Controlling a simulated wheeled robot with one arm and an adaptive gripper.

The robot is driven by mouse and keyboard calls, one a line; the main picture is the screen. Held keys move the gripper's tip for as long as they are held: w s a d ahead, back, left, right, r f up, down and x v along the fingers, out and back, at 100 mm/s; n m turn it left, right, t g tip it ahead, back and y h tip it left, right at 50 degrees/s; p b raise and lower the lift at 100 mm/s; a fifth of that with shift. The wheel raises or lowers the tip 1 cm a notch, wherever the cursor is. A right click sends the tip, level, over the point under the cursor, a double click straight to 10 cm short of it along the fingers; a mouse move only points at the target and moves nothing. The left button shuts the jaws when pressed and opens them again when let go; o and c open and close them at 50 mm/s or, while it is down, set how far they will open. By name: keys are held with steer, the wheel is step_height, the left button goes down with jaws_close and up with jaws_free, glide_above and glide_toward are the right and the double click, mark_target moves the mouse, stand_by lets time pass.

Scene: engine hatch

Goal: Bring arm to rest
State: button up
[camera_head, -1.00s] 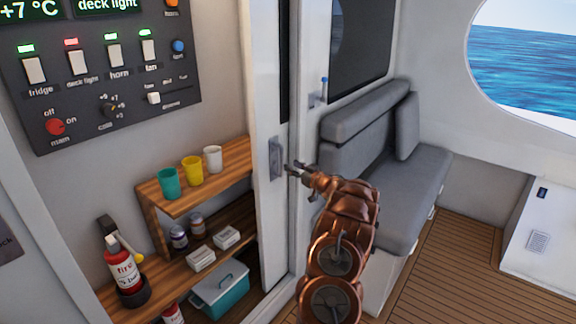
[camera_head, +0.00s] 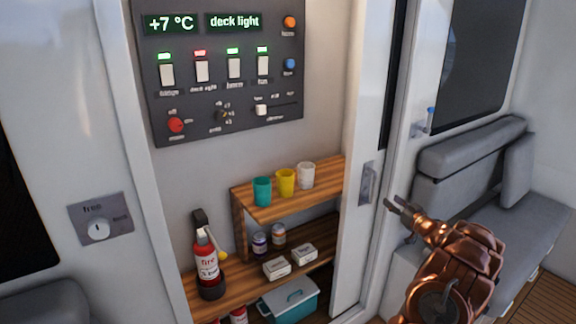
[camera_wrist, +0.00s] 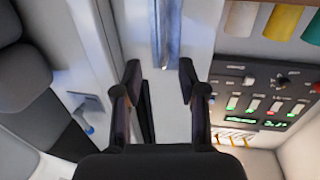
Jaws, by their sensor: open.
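My arm is copper-coloured and reaches up from the lower right of the head view. My gripper (camera_head: 394,204) is open and empty, its two fingers pointing left toward the recessed handle (camera_head: 368,184) of the white sliding door (camera_head: 352,245). In the head view a small gap shows between the fingertips and the handle. In the wrist view the gripper (camera_wrist: 160,72) has its dark fingers apart, with the metal handle strip (camera_wrist: 167,35) beyond them and nothing between them.
A control panel (camera_head: 290,110) hangs on the wall, left of the door. Below it are wooden shelves (camera_head: 262,212) with cups, jars and boxes, a fire extinguisher (camera_head: 207,262) and a teal cooler (camera_head: 290,304). A grey bench (camera_head: 520,220) stands right, close behind my arm.

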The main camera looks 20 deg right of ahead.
steer(key=w+a+r+m+g+h, duration=0.2)
steer(key=w+a+r+g+h, duration=0.1)
steer(key=w+a+r, duration=0.6)
steer(key=s+a+r+g, duration=0.1)
steer(key=s+a+g, duration=0.35)
steer(key=a, duration=0.75)
steer(key=s+a+r+g, duration=0.2)
steer(key=s+a, duration=0.6)
steer(key=a, duration=0.3)
steer(key=s+a+f+n+g+y, duration=0.1)
steer(key=s+a+g, duration=0.2)
steer(key=s+a, duration=0.4)
steer(key=s+a+f+g+y, duration=0.1)
steer(key=s+a+g, duration=0.3)
steer(key=s, duration=1.6)
steer(key=s+a+f+n+g+y, duration=0.1)
steer(key=s+a+f+g+y, duration=0.1)
steer(key=s+a, duration=1)
steer(key=shift+s+a+n+g, duration=0.3)
steer(key=shift+s+g, duration=0.35)
steer(key=shift+s, duration=0.35)
